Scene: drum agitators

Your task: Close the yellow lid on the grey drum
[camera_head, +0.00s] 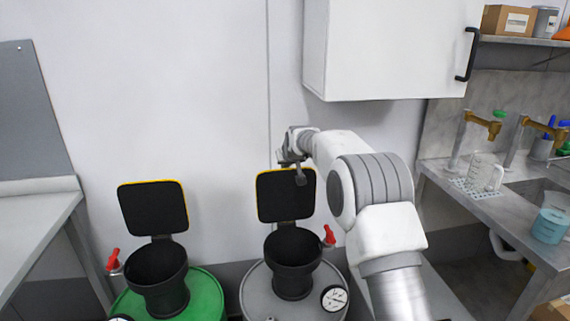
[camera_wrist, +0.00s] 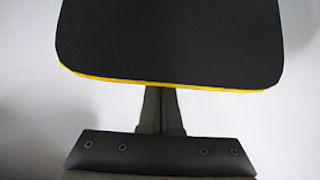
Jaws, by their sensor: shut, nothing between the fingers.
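The grey drum (camera_head: 256,292) stands right of centre at the bottom of the head view, with a black round opening (camera_head: 292,262) on top. Its lid (camera_head: 286,198) stands open and upright behind the opening, its black inner face and thin yellow rim showing. My gripper (camera_head: 300,180) is shut and empty at the lid's upper right edge; I cannot tell whether it touches. In the wrist view, the lid (camera_wrist: 170,40) fills the top, and the closed fingers (camera_wrist: 160,95) reach to its yellow edge.
A green drum (camera_head: 200,295) with its own open lid (camera_head: 153,207) stands to the left. The grey drum carries a red-handled valve (camera_head: 328,237) and a gauge (camera_head: 334,298). A white wall cabinet (camera_head: 385,50) hangs above my arm. A sink bench (camera_head: 455,190) is at the right.

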